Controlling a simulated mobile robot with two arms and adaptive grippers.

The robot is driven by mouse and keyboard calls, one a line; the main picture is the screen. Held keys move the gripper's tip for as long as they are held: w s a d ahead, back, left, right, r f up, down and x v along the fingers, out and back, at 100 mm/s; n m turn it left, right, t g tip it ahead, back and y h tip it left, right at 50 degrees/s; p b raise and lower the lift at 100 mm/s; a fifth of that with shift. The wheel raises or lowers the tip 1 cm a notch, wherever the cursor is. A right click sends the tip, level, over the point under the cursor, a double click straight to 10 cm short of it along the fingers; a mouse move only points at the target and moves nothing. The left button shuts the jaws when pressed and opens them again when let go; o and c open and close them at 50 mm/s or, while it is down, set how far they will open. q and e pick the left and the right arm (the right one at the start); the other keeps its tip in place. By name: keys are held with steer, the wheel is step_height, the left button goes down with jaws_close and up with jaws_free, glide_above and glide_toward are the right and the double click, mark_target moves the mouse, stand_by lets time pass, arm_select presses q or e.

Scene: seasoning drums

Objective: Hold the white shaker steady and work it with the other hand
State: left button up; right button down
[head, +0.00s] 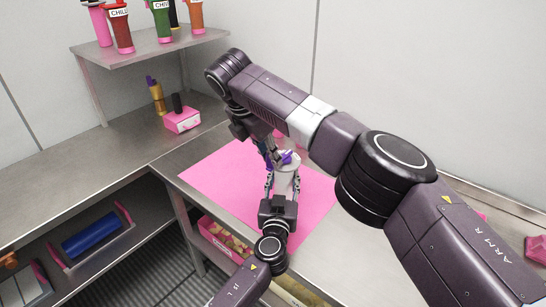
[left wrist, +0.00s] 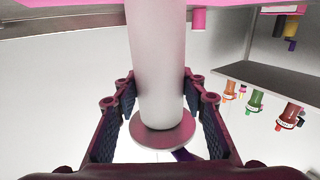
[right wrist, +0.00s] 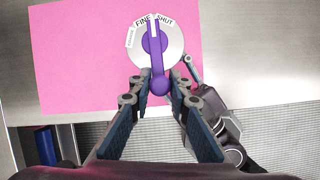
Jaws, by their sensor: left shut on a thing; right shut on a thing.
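The white shaker (head: 287,187) stands upright over the pink mat (head: 222,180). My left gripper (head: 283,185) is shut around its body from the near side. The left wrist view shows the shaker's smooth white body (left wrist: 158,60) between the fingers, with its wider lid rim (left wrist: 165,135). On the round grey lid (right wrist: 176,42) sits a purple lever (right wrist: 155,60). Its pointer lies between the labels FINE and SHUT; a third label at left is too small to read surely. My right gripper (right wrist: 160,88) is shut on the lever's handle end. In the head view my right arm partly hides that grip.
A raised shelf (head: 150,45) at the back left carries several labelled shakers. A pink box (head: 182,121) and a gold bottle (head: 157,98) stand on the left counter. Bins with a blue roll (head: 92,236) sit below. The mat around the shaker is clear.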

steer(key=shift+w+r, duration=0.1)
stand_by(0.3)
steer(key=c, duration=1.8)
jaws_free()
steer(key=v, duration=0.7)
steer(key=shift+r, duration=0.15)
steer(key=shift+a, duration=0.1)
steer(key=shift+c, duration=0.2)
